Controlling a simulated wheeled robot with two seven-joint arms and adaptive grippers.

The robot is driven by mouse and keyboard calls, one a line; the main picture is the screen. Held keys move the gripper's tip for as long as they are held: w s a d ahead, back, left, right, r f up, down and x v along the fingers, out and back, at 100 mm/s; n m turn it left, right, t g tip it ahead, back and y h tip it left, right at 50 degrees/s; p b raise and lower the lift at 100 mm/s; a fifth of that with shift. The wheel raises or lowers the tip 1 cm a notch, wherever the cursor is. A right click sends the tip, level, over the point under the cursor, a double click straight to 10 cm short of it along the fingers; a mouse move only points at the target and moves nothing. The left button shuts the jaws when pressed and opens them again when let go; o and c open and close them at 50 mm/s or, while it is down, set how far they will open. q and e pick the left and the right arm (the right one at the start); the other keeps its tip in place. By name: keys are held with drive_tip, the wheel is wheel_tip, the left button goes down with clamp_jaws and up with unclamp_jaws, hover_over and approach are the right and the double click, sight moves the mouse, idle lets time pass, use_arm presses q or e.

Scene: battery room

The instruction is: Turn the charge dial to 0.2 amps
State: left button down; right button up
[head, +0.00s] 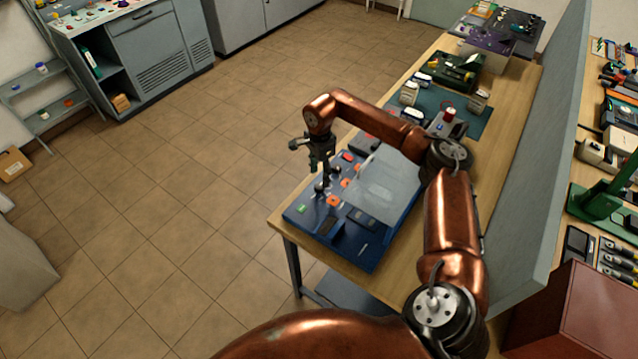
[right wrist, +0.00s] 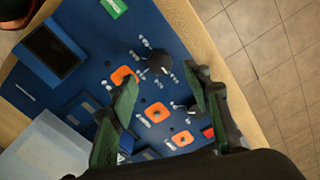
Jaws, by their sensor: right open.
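A blue charger panel (head: 368,256) lies on the wooden table, and it fills much of the right wrist view (right wrist: 95,25). A round black dial (right wrist: 160,63) with pale marks around it sits on the panel; its setting is too small to read. An orange square (right wrist: 123,76) lies beside it. My right gripper (head: 323,181) hangs over the panel's near-left part, pointing down. In the right wrist view my right gripper (right wrist: 166,78) has its fingers apart, with the dial just beyond the gap between the tips. The fingers hide part of the panel. My left gripper is out of view.
A dark display (right wrist: 50,52) and more orange squares (right wrist: 183,138) are on the panel. A clear, pale sheet or cover (head: 380,182) stands over its right part. A grey partition (head: 545,170) borders the table. The tiled floor (head: 180,200) at left is open.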

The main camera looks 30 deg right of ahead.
sight(319, 185)
drive_tip(key=shift+a+f, duration=0.1)
drive_tip(key=shift+f, duration=2.5)
drive_tip(key=shift+c, duration=0.7)
drive_tip(key=c, duration=1)
drive_tip(key=shift+c, duration=0.2)
drive_tip(key=shift+m, duration=0.4)
drive_tip(key=m, duration=0.3)
drive_tip(key=shift+w+r+m+p, duration=0.1)
drive_tip(key=shift+m+p, duration=0.5)
drive_tip(key=shift+m, duration=1.9)
